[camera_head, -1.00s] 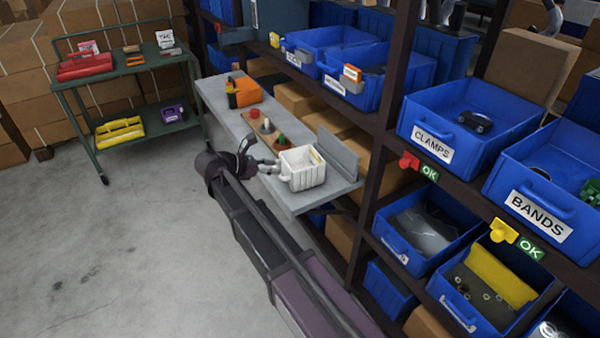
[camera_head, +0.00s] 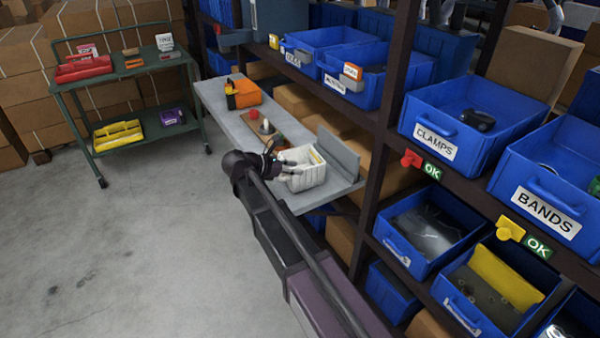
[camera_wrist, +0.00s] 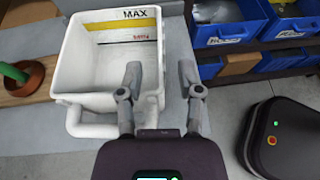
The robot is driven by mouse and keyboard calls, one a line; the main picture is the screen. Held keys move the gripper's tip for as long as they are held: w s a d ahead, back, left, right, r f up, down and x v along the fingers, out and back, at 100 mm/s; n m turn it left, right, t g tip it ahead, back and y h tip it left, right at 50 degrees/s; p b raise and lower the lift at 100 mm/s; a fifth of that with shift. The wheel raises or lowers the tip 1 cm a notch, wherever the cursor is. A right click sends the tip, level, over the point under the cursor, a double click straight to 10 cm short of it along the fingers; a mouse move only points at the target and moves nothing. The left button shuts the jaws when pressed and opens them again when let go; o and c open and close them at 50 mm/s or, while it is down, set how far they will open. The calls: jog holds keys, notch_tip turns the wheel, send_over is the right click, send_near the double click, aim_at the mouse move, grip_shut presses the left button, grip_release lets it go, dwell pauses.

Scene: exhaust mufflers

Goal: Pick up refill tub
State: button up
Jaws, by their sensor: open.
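The refill tub is a white open box (camera_head: 308,177) near the front end of a grey bench. In the wrist view the tub (camera_wrist: 78,75) shows a yellow "MAX" band, a red line inside, and a white handle at its near side. It looks empty. My gripper (camera_head: 283,163) is at the tub's near left side in the head view. In the wrist view my gripper (camera_wrist: 160,75) is open, with one finger over the tub's inside and the other outside its right wall. The wall appears between them; I cannot tell whether they touch it.
The grey bench (camera_head: 222,104) also carries an orange box (camera_head: 247,93) and a wooden board (camera_head: 255,135) with pegs. An upright grey plate (camera_head: 338,155) stands beside the tub. Blue-bin shelving (camera_head: 382,180) is at the right. The floor left of the bench is clear.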

aim_at(308, 168)
jog(key=shift+d+f, duration=0.1)
jog(key=shift+b+x, duration=0.95)
jog(key=shift+x, duration=1.55)
grip_shut()
